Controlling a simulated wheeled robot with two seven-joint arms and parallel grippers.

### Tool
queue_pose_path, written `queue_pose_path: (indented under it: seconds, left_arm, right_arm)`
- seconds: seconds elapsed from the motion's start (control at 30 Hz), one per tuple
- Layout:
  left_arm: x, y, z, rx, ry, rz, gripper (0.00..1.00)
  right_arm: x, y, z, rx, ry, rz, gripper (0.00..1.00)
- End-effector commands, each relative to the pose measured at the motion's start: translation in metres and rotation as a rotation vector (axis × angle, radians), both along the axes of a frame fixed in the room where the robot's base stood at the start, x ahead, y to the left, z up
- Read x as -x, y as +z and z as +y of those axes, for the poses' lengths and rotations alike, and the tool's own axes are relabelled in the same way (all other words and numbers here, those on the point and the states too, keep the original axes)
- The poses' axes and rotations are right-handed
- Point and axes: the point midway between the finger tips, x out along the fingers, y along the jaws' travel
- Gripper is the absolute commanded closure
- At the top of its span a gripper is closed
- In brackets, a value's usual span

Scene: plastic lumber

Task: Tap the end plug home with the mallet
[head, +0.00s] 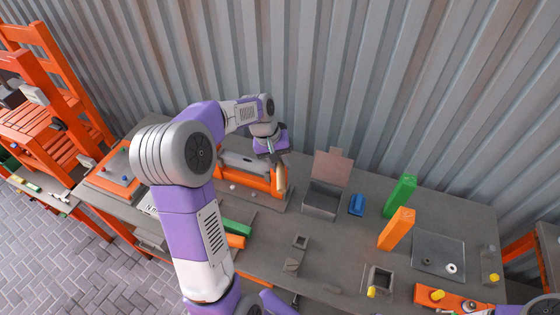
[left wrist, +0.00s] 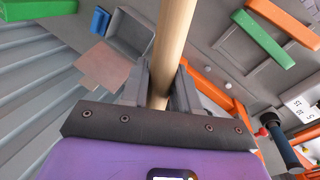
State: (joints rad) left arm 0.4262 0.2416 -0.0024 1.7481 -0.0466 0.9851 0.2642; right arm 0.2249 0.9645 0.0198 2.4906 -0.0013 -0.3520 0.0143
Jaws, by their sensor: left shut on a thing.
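My left gripper (head: 275,153) is shut on a pale wooden handle (head: 281,181), taken to be the mallet's. The handle (left wrist: 172,45) runs between the fingers in the left wrist view, and its striking head is not visible there. The gripper is above the table beside an orange and grey fixture (head: 262,181). Small yellow pieces, possibly end plugs, are at the right: one by a grey open box (head: 371,291), one on an orange block (head: 438,295) and one on a grey plate (head: 494,278). I cannot tell which is the end plug.
A grey bin with a raised flap (head: 331,166) stands behind, with a blue block (head: 357,204) beside it. A green post (head: 400,194) and an orange post (head: 396,228) stand to the right. A corrugated wall closes the back. The table's middle has some bare room.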

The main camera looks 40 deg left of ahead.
Motion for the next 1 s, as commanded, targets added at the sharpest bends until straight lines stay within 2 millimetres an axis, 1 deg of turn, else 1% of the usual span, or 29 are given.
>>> queue_pose_path:
  seconds: [0.07,0.17,0.33,0.4,0.47,0.73,1.0]
  left_arm:
    - [-0.001,0.0,0.0,-0.001,0.0,-0.003,1.0]
    - [0.0,-0.01,0.0,-0.001,0.0,-0.002,1.0]
    - [0.0,-0.041,0.0,-0.001,-0.001,-0.001,1.0]
    - [0.0,-0.035,0.0,-0.001,0.0,-0.002,1.0]
    - [0.0,-0.034,0.0,-0.002,0.0,-0.002,1.0]
    - [-0.001,-0.039,0.0,-0.002,-0.001,-0.003,1.0]
    - [0.0,-0.04,0.0,-0.001,-0.002,-0.001,1.0]
  right_arm:
    - [0.0,-0.001,0.0,0.0,0.0,0.0,0.57]
    - [0.0,-0.008,0.0,0.0,0.0,0.0,0.57]
    - [0.0,-0.031,0.0,0.0,0.0,0.0,0.57]
    - [0.0,-0.026,0.0,0.0,0.0,0.001,0.57]
    - [0.0,-0.025,0.0,0.0,0.0,0.0,0.57]
    - [0.0,-0.028,0.0,0.0,0.0,0.0,0.57]
    - [0.0,-0.028,0.0,0.0,0.0,0.0,0.57]
